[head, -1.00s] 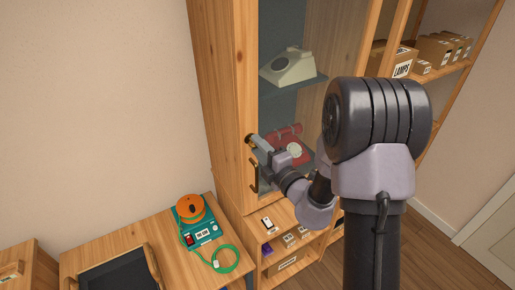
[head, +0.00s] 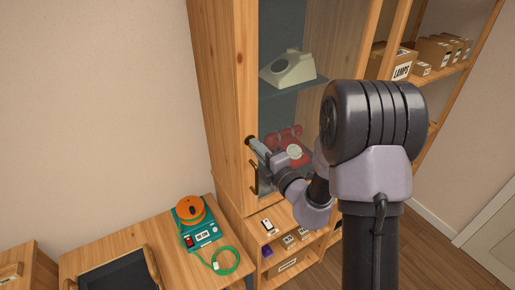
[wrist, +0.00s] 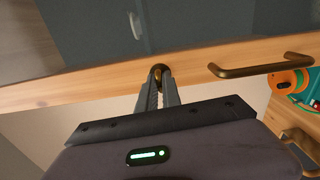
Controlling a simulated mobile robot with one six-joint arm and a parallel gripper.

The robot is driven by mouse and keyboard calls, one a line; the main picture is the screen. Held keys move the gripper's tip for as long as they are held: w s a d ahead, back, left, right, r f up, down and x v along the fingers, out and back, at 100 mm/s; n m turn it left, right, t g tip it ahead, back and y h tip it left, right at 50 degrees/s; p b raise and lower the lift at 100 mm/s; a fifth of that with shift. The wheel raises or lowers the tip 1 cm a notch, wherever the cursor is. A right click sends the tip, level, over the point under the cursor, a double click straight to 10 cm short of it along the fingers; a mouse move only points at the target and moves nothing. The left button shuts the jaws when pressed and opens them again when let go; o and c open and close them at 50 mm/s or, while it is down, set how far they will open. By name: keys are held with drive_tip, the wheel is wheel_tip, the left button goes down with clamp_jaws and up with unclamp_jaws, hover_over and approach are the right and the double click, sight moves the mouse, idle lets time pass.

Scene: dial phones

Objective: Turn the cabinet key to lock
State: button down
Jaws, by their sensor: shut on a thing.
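The tall wooden cabinet (head: 222,120) has a glass-fronted door with a brass-coloured key (wrist: 158,71) in a dark round lock on the door's wooden frame. My gripper (wrist: 160,84) is shut on the key; its two fingers flank it and hide most of it. In the head view my gripper (head: 251,142) reaches the door's left edge, just above the bronze door handle (head: 253,178). That handle lies right of the lock in the wrist view (wrist: 262,67). The key's exact angle cannot be told.
A cream dial phone (head: 288,67) and a red phone (head: 290,150) stand on shelves behind the glass. Left below is a desk with a teal device (head: 196,225), an orange reel (head: 189,209) and a green cable. Boxes (head: 393,64) fill shelves at right.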

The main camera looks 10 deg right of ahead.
drive_tip(key=n, duration=0.4)
drive_tip(key=n+b, duration=0.1)
drive_tip(key=n, duration=0.3)
drive_tip(key=shift+n+b, duration=0.3)
drive_tip(key=shift+b, duration=0.05)
drive_tip(key=n+b, duration=0.2)
drive_tip(key=n, duration=0.3)
drive_tip(key=shift+f+b, duration=0.1)
drive_tip(key=shift+b, duration=0.2)
drive_tip(key=shift+n+b, duration=0.95)
drive_tip(key=shift+n, duration=0.85)
drive_tip(key=c, duration=1.5)
unclamp_jaws()
